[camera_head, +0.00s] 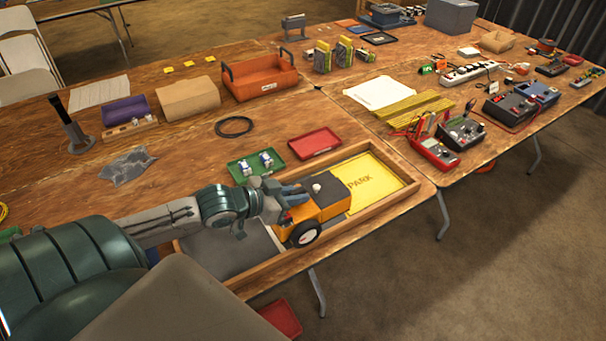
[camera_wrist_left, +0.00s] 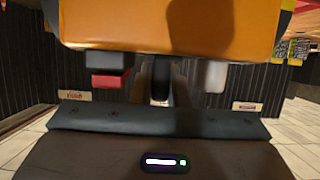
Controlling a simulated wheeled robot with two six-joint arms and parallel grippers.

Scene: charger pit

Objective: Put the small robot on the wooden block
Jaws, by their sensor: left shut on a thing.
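The small robot (camera_head: 318,210) is orange-yellow with a dark wheel with a pale hub on its near side and a white knob on top. It is over the middle of the wood-framed pit (camera_head: 389,196), left of the yellow PARK panel (camera_head: 368,180). My left gripper (camera_head: 291,194) reaches in from the left and is shut on the small robot at its top left. The robot's orange body (camera_wrist_left: 170,25) fills the top of the left wrist view. I cannot tell whether its wheels touch the pit floor. I cannot clearly make out a wooden block. My right gripper is not in view.
A green tray (camera_head: 236,172) with small parts and a red tray (camera_head: 314,143) lie behind the pit. A tan box (camera_head: 188,97) and an orange toolbox (camera_head: 262,77) stand farther back. Meters (camera_head: 434,151) are on the right table. The PARK panel looks clear.

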